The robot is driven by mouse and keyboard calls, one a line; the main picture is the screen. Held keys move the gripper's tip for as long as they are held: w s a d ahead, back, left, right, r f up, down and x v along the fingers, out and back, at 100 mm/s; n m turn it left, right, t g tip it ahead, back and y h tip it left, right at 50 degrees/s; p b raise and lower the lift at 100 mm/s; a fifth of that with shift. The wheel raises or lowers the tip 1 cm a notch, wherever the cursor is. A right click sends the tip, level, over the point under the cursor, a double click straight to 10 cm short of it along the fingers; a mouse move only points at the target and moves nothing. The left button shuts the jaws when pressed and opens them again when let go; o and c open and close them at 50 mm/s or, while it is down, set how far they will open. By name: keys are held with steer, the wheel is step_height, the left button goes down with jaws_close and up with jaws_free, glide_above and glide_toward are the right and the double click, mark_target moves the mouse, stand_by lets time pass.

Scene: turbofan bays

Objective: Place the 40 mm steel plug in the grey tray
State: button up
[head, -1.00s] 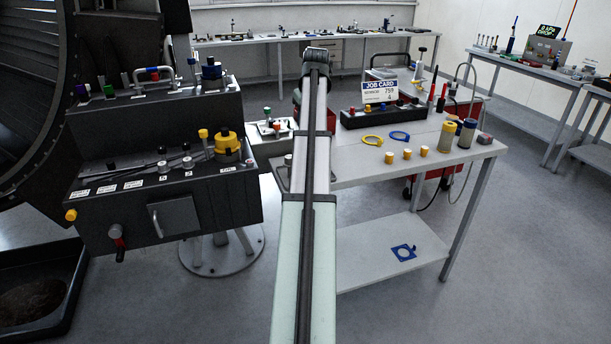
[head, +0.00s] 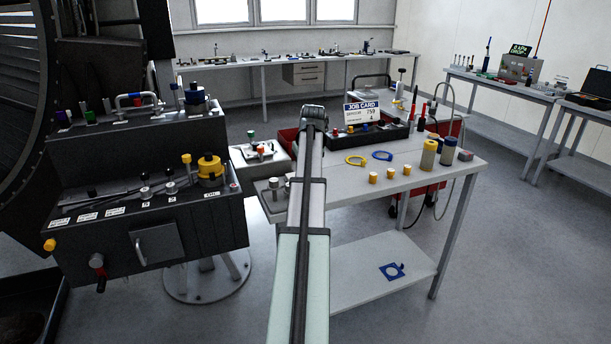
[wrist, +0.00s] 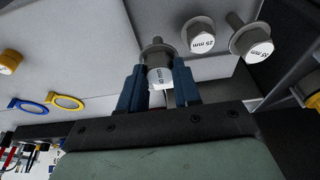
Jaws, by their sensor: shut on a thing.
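In the wrist view my gripper (wrist: 160,90) has its two blue fingers shut on a steel plug (wrist: 158,58). The plug has a threaded stem, a wide flange and a pale labelled end; the label looks like 40 mm but is turned and small. A plug marked 25 mm (wrist: 201,36) and another steel plug (wrist: 250,41) with a less legible label are beside it, apart from the fingers. In the head view my arm hides the gripper and the held plug. Small steel plugs (head: 273,184) show on a grey surface left of my arm; I cannot tell whether this is the grey tray.
A pale square holder (head: 250,160) with green and red pieces is by the dark panel stand (head: 150,200). The table (head: 440,175) bears a yellow ring (head: 356,160), a blue ring (head: 382,155), yellow caps (head: 390,173), bottles (head: 429,155) and a job card (head: 361,115).

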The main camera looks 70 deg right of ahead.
steer(key=shift+f, duration=1.25)
steer(key=shift+f, duration=0.1)
steer(key=o, duration=0.8)
steer(key=v, duration=1.2)
steer(key=shift+w, duration=0.1)
